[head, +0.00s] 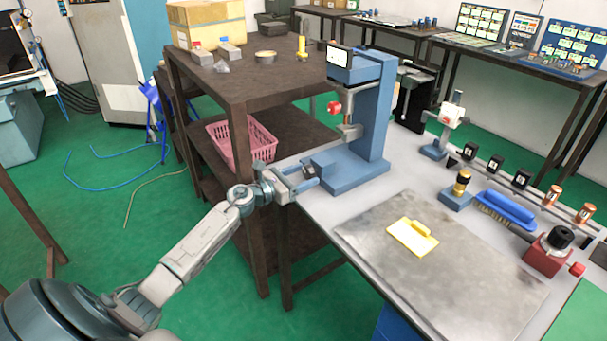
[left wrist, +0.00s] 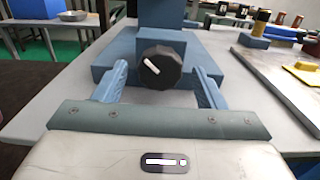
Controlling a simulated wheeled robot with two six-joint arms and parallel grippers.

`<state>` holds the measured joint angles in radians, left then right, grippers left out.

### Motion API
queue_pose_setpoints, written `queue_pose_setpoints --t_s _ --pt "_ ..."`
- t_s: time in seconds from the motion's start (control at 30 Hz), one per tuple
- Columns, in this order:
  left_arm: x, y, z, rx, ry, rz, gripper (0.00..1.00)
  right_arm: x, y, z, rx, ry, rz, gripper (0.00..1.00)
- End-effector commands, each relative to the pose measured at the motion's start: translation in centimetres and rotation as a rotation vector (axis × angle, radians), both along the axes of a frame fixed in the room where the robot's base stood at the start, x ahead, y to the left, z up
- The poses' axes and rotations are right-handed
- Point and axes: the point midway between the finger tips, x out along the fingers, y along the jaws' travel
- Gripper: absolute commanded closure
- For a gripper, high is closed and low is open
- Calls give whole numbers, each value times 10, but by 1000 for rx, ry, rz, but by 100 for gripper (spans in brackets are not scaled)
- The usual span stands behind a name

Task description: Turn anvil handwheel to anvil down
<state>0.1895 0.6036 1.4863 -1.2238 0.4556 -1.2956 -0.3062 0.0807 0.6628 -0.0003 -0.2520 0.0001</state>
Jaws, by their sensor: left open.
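The blue C-shaped tester stand (head: 372,110) stands at the table's far left corner, with a display on its head and a grey anvil-like part (head: 350,130) below. In the left wrist view a black faceted handwheel (left wrist: 160,66) with a slanted white mark sits on the front of the blue stand (left wrist: 135,50). My left gripper (head: 308,178) is at the front of the stand's base. Its open fingers (left wrist: 162,80) lie to either side of the handwheel, with gaps visible. In the head view I cannot make out the handwheel. My right gripper is not in view.
A blue brush (head: 508,209), a brass-topped blue block (head: 457,192) and a red-based device (head: 548,252) stand to the right. A brown shelf (head: 260,85) stands close to the left.

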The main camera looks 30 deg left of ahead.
Motion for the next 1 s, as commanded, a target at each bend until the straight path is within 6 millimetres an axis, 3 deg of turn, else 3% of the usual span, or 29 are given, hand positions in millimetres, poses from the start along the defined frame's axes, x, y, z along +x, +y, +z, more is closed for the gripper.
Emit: queue_pose_setpoints --t_s 0.07,0.27,0.67,1.0 --pt "0 0 0 0 0 0 40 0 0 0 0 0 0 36" --pt "0 0 0 0 0 0 79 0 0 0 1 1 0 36" --pt "0 0 2 -60 24 0 80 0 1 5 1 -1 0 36" --pt "0 -1 3 -296 121 1 80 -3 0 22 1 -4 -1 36"
